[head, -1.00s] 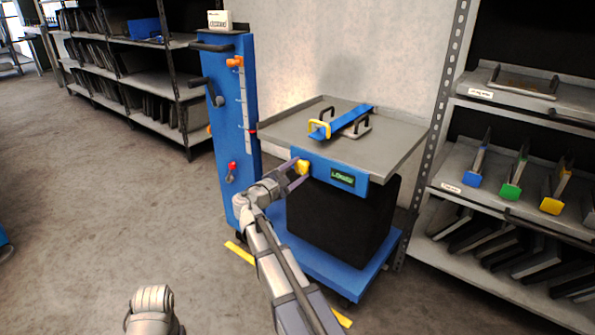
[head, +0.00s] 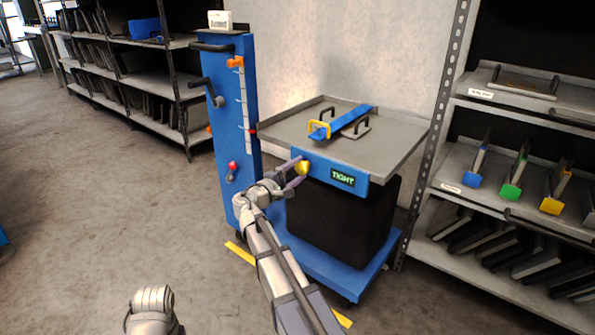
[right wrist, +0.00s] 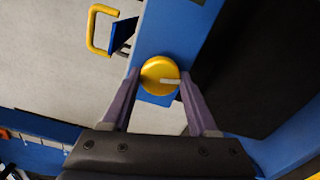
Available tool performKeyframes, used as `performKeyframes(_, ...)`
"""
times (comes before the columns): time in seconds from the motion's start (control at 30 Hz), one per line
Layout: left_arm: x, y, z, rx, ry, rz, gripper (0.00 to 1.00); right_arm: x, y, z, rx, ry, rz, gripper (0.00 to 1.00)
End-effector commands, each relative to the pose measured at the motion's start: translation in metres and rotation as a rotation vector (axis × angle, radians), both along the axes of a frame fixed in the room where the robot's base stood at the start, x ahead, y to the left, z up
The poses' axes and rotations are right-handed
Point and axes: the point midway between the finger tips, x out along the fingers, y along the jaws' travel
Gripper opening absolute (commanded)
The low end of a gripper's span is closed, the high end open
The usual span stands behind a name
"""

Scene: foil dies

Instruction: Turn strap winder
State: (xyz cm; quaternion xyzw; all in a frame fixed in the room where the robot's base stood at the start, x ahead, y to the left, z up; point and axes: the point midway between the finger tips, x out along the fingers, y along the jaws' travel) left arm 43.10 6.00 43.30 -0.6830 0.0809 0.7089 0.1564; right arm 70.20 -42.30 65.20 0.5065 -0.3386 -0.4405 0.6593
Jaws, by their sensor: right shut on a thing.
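The strap winder is a round yellow knob (head: 302,168) on the blue front panel of the lift cart's table; it also shows in the right wrist view (right wrist: 158,72), with a pale mark pointing right. My right gripper (head: 297,170) is shut on the knob, one finger on each side. A small display (head: 343,178) right of the knob reads "TIGHT".
The blue cart column (head: 228,130) with handles and levers stands left of the grey table top (head: 290,130). A shelf rack (head: 520,215) with coloured-ended pieces stands close on the right. Open floor (head: 110,230) lies to the left.

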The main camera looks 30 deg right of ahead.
Motion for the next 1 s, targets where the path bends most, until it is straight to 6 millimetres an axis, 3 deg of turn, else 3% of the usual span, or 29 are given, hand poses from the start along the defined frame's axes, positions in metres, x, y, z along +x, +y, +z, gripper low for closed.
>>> performKeyframes(0.2, 0.0, 0.0, 0.0, 0.0, 0.0, 0.0, 0.88, -0.001, 0.0, 0.0, 0.002, 0.001, -0.001, 0.04)
performKeyframes(0.23, 0.0, 0.0, 0.0, 0.0, 0.0, 0.0, 0.88, -0.001, 0.0, 0.0, 0.002, 0.001, -0.001, 0.63)
performKeyframes(0.43, 0.0, 0.0, 0.0, 0.0, 0.0, 0.0, 0.88, 0.0, 0.0, 0.0, 0.001, 0.001, 0.0, 0.85)
performKeyframes(0.77, 0.0, 0.0, 0.0, 0.0, 0.0, 0.0, 0.88, -0.002, 0.004, 0.0, 0.0, 0.001, 0.001, 0.88)
performKeyframes(1.0, 0.0, 0.0, 0.0, 0.0, 0.0, 0.0, 0.88, -0.017, 0.038, 0.0, 0.0, 0.001, 0.003, 0.88)
